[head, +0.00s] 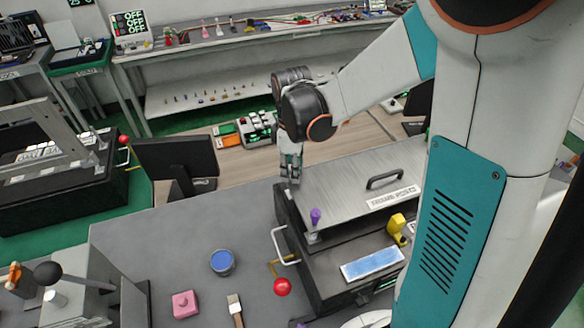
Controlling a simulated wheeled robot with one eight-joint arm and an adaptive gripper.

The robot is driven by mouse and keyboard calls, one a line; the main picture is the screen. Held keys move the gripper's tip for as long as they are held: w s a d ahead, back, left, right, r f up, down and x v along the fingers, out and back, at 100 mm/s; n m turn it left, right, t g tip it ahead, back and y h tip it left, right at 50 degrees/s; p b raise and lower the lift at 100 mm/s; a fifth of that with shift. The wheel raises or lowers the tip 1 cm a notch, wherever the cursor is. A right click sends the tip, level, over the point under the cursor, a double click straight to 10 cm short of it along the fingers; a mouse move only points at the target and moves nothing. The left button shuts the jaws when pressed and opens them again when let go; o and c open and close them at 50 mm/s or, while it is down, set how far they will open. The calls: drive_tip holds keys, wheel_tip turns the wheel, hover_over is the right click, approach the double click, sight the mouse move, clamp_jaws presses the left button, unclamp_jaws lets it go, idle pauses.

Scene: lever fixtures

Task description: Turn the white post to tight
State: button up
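A short white post (56,298) stands on a grey fixture (92,290) at the bottom left of the head view, below a lever with a black ball knob (47,273). No tight marking is readable on it. My gripper (290,178) points down at the back left corner of a dark box with a brushed metal lid (345,180), well to the right of and farther back than the white post. Its fingers are small here, and I cannot tell whether they are open or shut. I see nothing held in it.
A purple-topped pin (315,217) stands on the box, near a yellow part (396,228) and a blue pad (372,264). A blue-topped tin (222,262), pink block (185,304), brush (235,309) and red ball (282,287) lie between box and fixture. A monitor (176,160) stands behind.

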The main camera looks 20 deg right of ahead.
clamp_jaws()
drive_tip(key=shift+m, duration=0.3)
drive_tip(key=m+b, duration=0.1)
drive_tip(key=m, duration=0.2)
drive_tip(key=m+b, duration=0.1)
drive_tip(key=m, duration=0.4)
drive_tip(key=m+b, duration=0.1)
drive_tip(key=m, duration=0.3)
drive_tip(key=shift+d+m+b, duration=0.1)
drive_tip(key=shift+m+b, duration=0.3)
drive_tip(key=shift+m, duration=2)
